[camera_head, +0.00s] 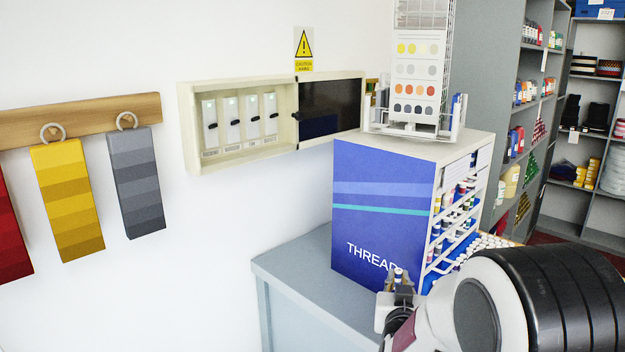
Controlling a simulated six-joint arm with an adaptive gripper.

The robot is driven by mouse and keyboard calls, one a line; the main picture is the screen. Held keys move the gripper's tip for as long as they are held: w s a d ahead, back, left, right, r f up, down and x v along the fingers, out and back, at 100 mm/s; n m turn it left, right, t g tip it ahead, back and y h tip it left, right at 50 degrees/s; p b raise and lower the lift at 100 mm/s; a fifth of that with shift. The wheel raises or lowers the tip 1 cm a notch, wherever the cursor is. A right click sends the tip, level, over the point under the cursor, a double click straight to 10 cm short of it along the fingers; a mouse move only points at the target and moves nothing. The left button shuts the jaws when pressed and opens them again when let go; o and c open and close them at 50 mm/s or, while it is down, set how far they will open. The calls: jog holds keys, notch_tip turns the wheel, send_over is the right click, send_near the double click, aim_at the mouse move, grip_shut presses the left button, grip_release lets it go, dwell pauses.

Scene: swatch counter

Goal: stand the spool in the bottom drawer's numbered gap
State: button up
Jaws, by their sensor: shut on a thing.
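My gripper (399,284) is low in the view, in front of the blue side of the thread cabinet (385,205). It is shut on a small spool (398,273), whose pale top and dark band show above the fingers. The lower part of the spool is hidden by the fingers. The cabinet's front faces right, with slanted rows of spools. A bottom drawer (494,241) seems to stick out at the right, filled with rows of white spool tops. My arm covers part of it. I cannot make out the numbered gap.
The cabinet stands on a grey counter (290,268), bare at its left end. A wire rack with a colour dot card (417,75) stands on the cabinet. An open breaker box (240,125) and hanging swatches (68,205) are on the wall. Shelves (590,130) stand behind right.

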jog(key=s+f+n+y, duration=0.2)
jog(key=f, duration=0.1)
jog(key=s+a+f+n+y, duration=0.1)
jog(key=s+f+y, duration=0.1)
jog(key=shift+f, duration=0.2)
jog(key=shift+m+h, duration=0.3)
jog(key=shift+h, duration=0.1)
jog(key=d, duration=0.1)
jog(key=s+d, duration=0.1)
jog(key=d, duration=0.2)
jog(key=shift+s+d+f, duration=0.25)
jog(key=shift+s+d, duration=0.05)
jog(key=shift+d, duration=0.55)
